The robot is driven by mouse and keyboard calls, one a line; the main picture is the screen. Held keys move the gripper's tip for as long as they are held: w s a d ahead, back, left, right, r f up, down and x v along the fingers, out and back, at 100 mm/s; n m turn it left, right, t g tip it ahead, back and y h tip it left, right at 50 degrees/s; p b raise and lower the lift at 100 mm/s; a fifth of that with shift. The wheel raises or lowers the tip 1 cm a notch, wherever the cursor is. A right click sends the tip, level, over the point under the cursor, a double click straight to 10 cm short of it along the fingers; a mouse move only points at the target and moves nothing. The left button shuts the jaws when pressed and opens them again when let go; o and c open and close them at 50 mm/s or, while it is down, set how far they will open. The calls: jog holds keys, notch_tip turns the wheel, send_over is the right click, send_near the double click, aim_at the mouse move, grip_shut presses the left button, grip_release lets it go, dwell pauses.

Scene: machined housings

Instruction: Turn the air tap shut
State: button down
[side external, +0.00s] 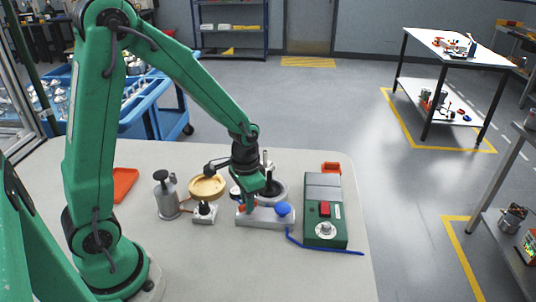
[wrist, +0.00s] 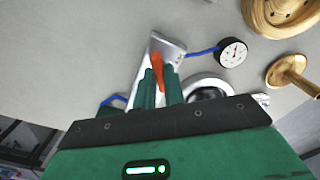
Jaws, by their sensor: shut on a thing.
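The air tap has an orange-red lever handle (wrist: 157,72) on a pale metal block (wrist: 168,46) in the wrist view. My gripper (wrist: 160,84) has its two green fingers on either side of the handle and is shut on it. The handle's far end shows just beyond the fingertips. In the side view my gripper (side external: 248,204) reaches down to the left end of the pale block (side external: 266,222). A bit of orange-red shows beside the fingers there. The tap's stem and the rest of the handle are hidden.
A round dial gauge (wrist: 232,52) joins the block by a blue hose (wrist: 201,50). A green control box (side external: 325,215) stands right of the block. A yellow round part (side external: 207,188) and a grey canister (side external: 167,199) stand left. The front of the table is clear.

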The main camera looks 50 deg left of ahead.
jog(key=m, duration=0.7)
jog(key=shift+w+r, duration=0.1)
dwell(0.5)
jog(key=c, duration=1.5)
grip_release()
jog(key=shift+r, duration=3.9)
jog(key=shift+r, duration=0.1)
jog(key=shift+s+d+r+n+t, duration=0.15)
jog(key=shift+s+r+n+t, duration=0.8)
jog(key=shift+s+r+n, duration=0.8)
jog(key=shift+s+d+r+n+t, duration=0.15)
jog(key=shift+s+r+n+t, duration=0.9)
jog(key=shift+s+r, duration=1.15)
jog(key=shift+s+d+r+n+t, duration=0.15)
jog(key=shift+s+r+n+t, duration=0.65)
jog(key=shift+s+r+n, duration=1)
